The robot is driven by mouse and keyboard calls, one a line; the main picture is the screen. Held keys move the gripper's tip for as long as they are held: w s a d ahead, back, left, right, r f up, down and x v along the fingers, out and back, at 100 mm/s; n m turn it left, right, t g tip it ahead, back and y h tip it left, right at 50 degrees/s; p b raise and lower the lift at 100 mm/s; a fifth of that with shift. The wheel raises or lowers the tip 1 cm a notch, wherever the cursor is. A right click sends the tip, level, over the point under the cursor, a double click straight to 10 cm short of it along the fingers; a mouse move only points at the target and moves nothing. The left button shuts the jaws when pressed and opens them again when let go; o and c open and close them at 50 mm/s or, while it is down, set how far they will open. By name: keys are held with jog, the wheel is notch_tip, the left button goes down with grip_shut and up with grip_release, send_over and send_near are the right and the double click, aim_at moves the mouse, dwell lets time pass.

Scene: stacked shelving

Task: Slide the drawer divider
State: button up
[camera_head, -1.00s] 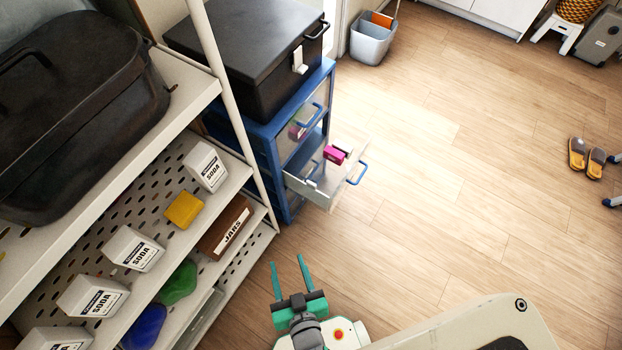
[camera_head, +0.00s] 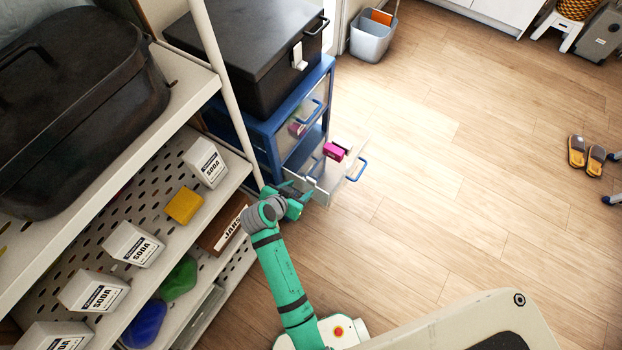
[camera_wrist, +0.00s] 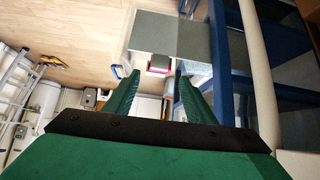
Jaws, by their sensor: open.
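The pulled-out drawer (camera_head: 346,183) of a blue-framed unit has pale, see-through walls and a blue handle on its front. Inside, a thin pale upright piece (camera_head: 316,168), seemingly the divider, crosses the drawer, partly hidden by the near wall. A pink box (camera_head: 334,152) lies beyond it; it also shows in the wrist view (camera_wrist: 158,65). My gripper (camera_head: 299,188) is at the drawer's near side, left of its front. In the wrist view my gripper (camera_wrist: 158,77) is open and empty, its green fingers framing the pink box from a distance. I cannot tell whether it touches the drawer.
The blue drawer unit (camera_head: 328,70) carries a black lidded box (camera_head: 250,45). A white shelf rack (camera_head: 185,95) with soda cartons, a jars box (camera_head: 222,222) and a dark roasting pan (camera_head: 75,110) stands close on the left.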

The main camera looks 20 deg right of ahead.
aim_at(311, 179)
jog(key=shift+m, duration=0.3)
jog(key=x, duration=1.1)
jog(key=shift+w+d+r, duration=0.2)
jog(key=shift+d+r, duration=0.05)
jog(key=shift+r, duration=0.1)
grip_shut()
